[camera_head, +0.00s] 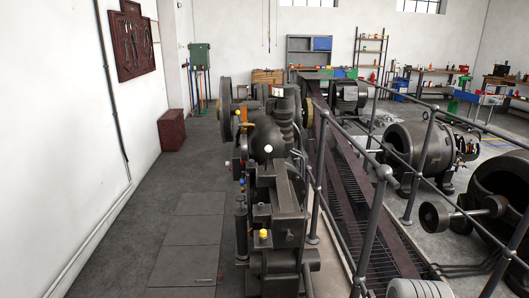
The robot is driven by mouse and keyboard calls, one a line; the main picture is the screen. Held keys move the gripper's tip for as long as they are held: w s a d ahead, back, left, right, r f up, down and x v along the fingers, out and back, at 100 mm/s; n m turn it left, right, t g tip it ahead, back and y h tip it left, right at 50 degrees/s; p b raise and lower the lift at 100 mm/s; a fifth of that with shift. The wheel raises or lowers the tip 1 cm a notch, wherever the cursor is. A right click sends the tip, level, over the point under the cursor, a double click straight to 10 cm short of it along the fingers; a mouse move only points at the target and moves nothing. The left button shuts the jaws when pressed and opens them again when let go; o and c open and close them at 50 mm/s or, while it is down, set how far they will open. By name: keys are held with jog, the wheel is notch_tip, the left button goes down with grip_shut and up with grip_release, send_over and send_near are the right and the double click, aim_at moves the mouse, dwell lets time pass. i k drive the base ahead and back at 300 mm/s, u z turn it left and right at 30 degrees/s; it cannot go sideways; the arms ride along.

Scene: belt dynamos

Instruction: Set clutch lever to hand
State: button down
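A dark grey machine (274,200) stands in the middle of the view, long and narrow, pointing away from me. Several coloured knobs show on it: a white ball (268,149) near the top, a yellow knob (263,234) low at the near end, and small blue and red knobs on its left side. I cannot tell which of these, if any, is the clutch lever, and no hand mark is readable. My gripper is not in view.
A pipe railing (372,225) runs along the right side. A dark red box (172,130) stands by the left wall.

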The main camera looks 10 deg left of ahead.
aim_at(268, 148)
jog(key=u, duration=0.4)
jog(key=i, duration=0.8)
jog(key=u, duration=1.25)
jog(key=i, duration=0.5)
jog(key=u, duration=0.45)
